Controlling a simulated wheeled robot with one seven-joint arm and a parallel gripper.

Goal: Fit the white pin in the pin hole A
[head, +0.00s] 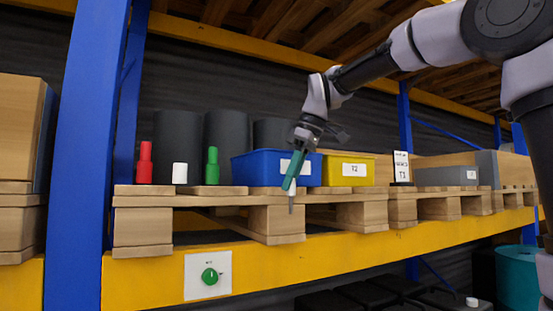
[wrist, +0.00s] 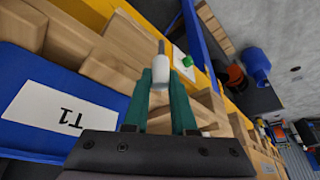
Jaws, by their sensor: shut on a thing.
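My gripper (head: 291,184) hangs in front of the pallet edge with its teal fingers pointing down. In the wrist view its fingers (wrist: 162,82) are shut on the white pin (wrist: 161,68), which has a white body and a thin grey tip pointing away from the palm. In the head view the pin's grey tip (head: 291,207) shows below the fingers, in front of a wooden pallet block. The pin seems close to upright and its tip looks free, though its distance from the wood is hard to tell. I cannot identify pin hole A in either view.
A blue bin (head: 258,168) and a yellow bin (head: 347,170) stand on the pallet behind my gripper. A red bottle (head: 145,165), a short white cylinder (head: 180,173) and a green bottle (head: 212,168) stand left. A panel with a green knob (head: 209,276) is on the yellow beam.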

